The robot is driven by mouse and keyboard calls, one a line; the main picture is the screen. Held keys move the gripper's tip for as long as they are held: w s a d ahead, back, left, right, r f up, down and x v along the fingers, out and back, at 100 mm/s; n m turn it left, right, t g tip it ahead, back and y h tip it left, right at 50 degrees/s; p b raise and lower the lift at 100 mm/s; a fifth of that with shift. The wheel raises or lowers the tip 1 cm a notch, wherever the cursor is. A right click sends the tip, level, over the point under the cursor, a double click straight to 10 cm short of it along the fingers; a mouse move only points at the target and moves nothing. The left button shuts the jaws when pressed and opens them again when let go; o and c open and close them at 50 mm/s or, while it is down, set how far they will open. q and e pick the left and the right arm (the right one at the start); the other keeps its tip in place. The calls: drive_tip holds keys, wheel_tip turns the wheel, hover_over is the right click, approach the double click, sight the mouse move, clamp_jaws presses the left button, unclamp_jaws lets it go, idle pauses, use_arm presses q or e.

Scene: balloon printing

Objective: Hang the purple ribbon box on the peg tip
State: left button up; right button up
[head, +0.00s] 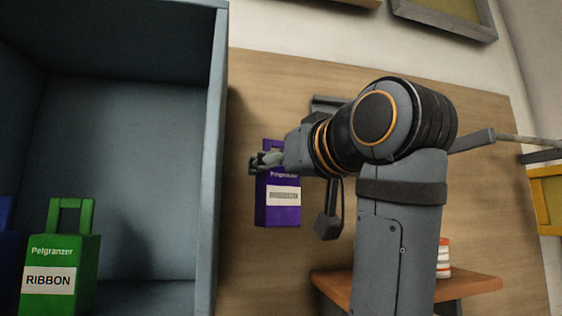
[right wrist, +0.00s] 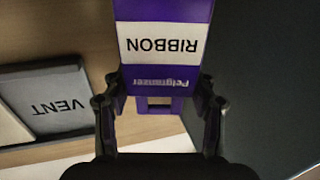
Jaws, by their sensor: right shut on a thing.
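The purple ribbon box (head: 278,205) hangs upright from my right gripper (head: 265,161), in front of the wooden board. In the right wrist view the purple box (right wrist: 160,78) shows upside down, with its RIBBON label and its handle between the two fingers. My right gripper (right wrist: 160,108) is shut on it there. A thin grey rod (head: 525,139) sticks out at the right, behind my right arm; I cannot tell whether it is the peg. A dark grey block on a thin stem (head: 328,226) shows just right of the box, apart from it in the picture.
A blue-grey open cabinet (head: 216,150) fills the left, with a green ribbon box (head: 62,262) inside and a blue item at its edge. An orange-brown shelf (head: 335,285) with a striped white item (head: 443,258) is low right. A grey VENT panel (right wrist: 48,98) shows in the wrist view.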

drive_tip(key=shift+x, duration=1)
use_arm(q)
drive_tip(key=shift+s+r+p, duration=0.3)
drive_tip(key=shift+s+r, duration=0.05)
drive_tip(key=shift+s, duration=0.3)
use_arm(e)
drive_tip(key=w, duration=0.1)
drive_tip(key=w+f, duration=0.1)
drive_tip(key=w, duration=0.2)
drive_tip(key=shift+w+a+f, duration=0.2)
drive_tip(key=shift+f, duration=0.15)
drive_tip(key=o, duration=1.3)
use_arm(q)
drive_tip(key=shift+a, duration=0.1)
use_arm(e)
drive_tip(key=v, duration=1.2)
drive_tip(key=shift+d, duration=0.1)
